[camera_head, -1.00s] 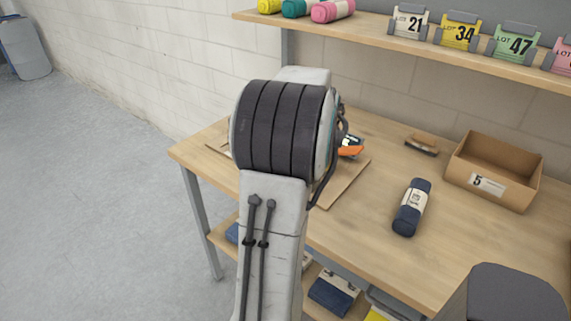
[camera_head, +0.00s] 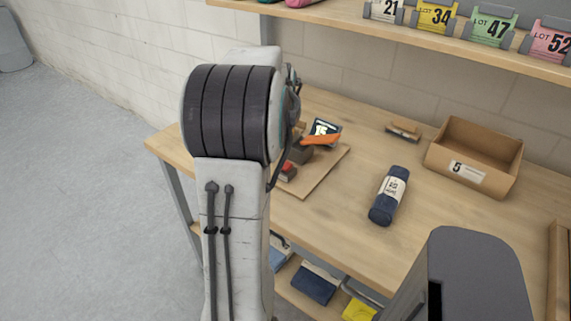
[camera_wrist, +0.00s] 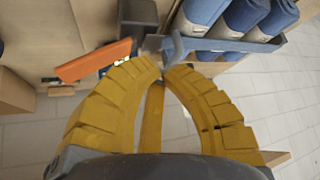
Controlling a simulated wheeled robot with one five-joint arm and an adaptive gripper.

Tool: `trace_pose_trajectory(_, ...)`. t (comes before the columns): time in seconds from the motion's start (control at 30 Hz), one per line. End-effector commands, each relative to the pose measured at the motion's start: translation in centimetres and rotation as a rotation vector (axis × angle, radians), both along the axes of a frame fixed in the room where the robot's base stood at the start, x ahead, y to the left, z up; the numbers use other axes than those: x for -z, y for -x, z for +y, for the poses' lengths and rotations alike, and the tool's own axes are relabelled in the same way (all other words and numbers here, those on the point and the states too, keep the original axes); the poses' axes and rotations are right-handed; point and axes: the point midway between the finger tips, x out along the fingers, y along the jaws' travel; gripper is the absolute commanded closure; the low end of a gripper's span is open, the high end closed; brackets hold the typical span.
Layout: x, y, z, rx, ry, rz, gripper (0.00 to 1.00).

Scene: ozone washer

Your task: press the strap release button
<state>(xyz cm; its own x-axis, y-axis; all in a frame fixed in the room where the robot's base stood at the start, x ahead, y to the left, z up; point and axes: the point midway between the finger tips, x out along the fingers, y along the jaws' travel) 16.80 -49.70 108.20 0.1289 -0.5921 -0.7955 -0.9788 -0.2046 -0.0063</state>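A dark block with a red top (camera_head: 287,168) sits on a thin board (camera_head: 322,173) on the workbench, partly hidden by my arm. Beside it is an orange piece (camera_head: 321,139), which also shows in the wrist view (camera_wrist: 95,61) left of my fingers. Whether the red part is the strap release button I cannot tell. In the wrist view my gripper (camera_wrist: 163,68) has its yellow fingers arched together, tips nearly meeting, with nothing visible held between them. The orange piece is apart from the fingertips. My arm hides the gripper in the head view.
A dark blue roll (camera_head: 389,195) lies on the bench (camera_head: 345,215) near an open box labelled 5 (camera_head: 474,158). A small brown holder (camera_head: 404,131) is behind. Blue rolls sit in a grey-blue tray (camera_wrist: 225,45) in the wrist view. A shelf with lot cards (camera_head: 435,17) runs above.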

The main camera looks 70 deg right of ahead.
Motion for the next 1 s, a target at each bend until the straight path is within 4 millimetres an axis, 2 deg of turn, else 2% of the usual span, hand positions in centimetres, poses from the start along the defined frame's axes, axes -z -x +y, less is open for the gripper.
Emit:
trace_pose_trajectory(0.37,1.4,0.0,0.0,0.0,-0.003,0.001,1.0)
trace_pose_trajectory(1.0,8.2,0.0,0.0,0.0,0.0,0.0,1.0)
